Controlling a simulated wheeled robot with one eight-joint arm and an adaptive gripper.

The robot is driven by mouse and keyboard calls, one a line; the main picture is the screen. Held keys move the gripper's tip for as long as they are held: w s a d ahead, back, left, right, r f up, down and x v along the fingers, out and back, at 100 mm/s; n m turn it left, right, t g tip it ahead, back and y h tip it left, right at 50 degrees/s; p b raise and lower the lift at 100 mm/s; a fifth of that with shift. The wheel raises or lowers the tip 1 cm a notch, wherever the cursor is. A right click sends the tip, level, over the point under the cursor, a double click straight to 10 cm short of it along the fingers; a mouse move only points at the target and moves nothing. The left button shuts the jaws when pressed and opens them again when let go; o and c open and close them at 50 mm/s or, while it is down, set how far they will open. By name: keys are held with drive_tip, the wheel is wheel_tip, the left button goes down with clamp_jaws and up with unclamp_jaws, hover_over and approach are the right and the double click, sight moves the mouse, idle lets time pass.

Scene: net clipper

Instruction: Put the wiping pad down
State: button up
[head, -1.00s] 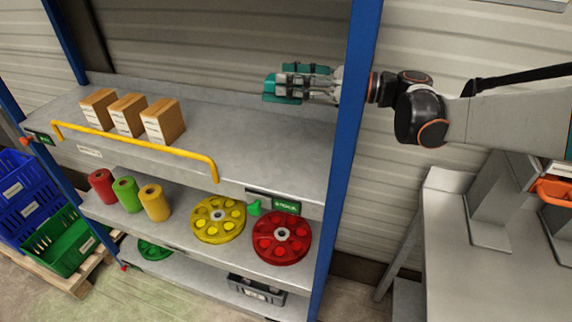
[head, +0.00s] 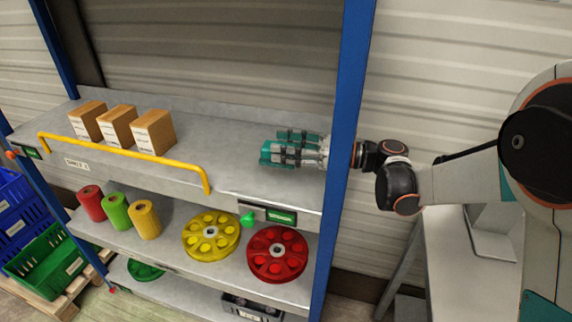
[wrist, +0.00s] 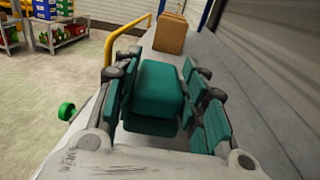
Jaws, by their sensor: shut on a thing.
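The wiping pad (wrist: 160,92) is a teal block seen in the wrist view between the teal-padded fingers of my gripper (wrist: 165,100). My gripper is shut on it. In the head view my gripper (head: 285,151) reaches in past the blue post, over the right end of the grey top shelf (head: 240,135). There the pad is hard to tell apart from the same-coloured fingers. The pad's underside is hidden, and I cannot tell whether it touches the shelf.
Three cardboard boxes (head: 118,124) stand on the shelf's left part. A yellow rail (head: 130,152) runs along the front edge. A blue post (head: 345,150) stands close to my wrist. The shelf between boxes and gripper is clear. Coloured rolls and reels sit on the shelf below.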

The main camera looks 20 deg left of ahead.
sight(308, 180)
drive_tip(key=shift+f+b, duration=0.6)
drive_tip(key=shift+f, duration=1.4)
drive_tip(key=shift+f, duration=0.15)
drive_tip(key=o, duration=1.2)
drive_tip(key=shift+c, duration=0.2)
drive_tip(key=d, duration=0.2)
drive_tip(key=d+r+p, duration=0.1)
drive_tip(key=w+d+p, duration=0.1)
drive_tip(key=d, duration=0.1)
drive_tip(key=shift+d+r, duration=0.15)
drive_tip(key=shift+d, duration=0.2)
drive_tip(key=d, duration=0.2)
drive_tip(key=w+d, duration=0.1)
drive_tip(key=d, duration=0.2)
drive_tip(key=d+p, duration=0.1)
drive_tip(key=d, duration=0.2)
drive_tip(key=shift+w+f, duration=0.2)
drive_tip(key=shift+w, duration=0.05)
